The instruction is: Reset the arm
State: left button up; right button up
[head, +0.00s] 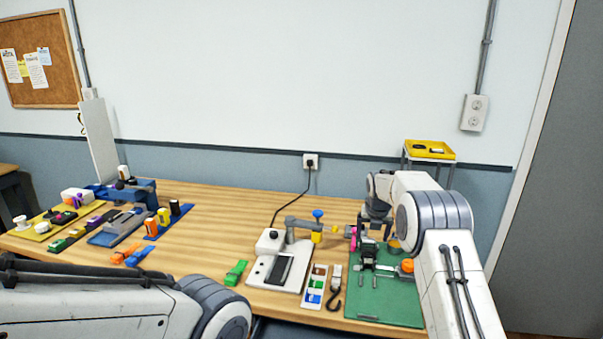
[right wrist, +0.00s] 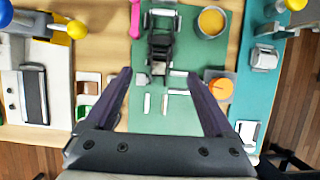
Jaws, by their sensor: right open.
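My right arm (head: 430,205) reaches in from the right over the green mat (head: 385,305). My right gripper (right wrist: 159,76) is open above the mat, its two dark fingers apart with nothing held between them. In the right wrist view a small black device (right wrist: 160,45) stands on the mat just beyond the fingertips, and several short grey bars (right wrist: 165,103) lie between the fingers. My left arm (head: 110,305) crosses the lower left of the head view; its gripper is outside the picture.
A white machine (head: 265,271) with a blue-knobbed arm stands left of the mat, beside a parts tray (head: 314,287). A yellow tray (head: 430,150) stands behind. Bare wood (head: 220,213) lies centre-left.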

aim_at(369, 253)
jog(key=p+x, duration=0.1)
jog(key=x, duration=0.9)
jog(key=shift+w+d+f+p, duration=0.1)
jog(key=shift+w+f+p, duration=0.05)
jog(key=shift+f+p, duration=0.2)
notch_tip(369, 253, up, 2)
jog(key=shift+r+b, duration=0.15)
jog(key=shift+b, duration=0.4)
jog(key=shift+r, duration=0.85)
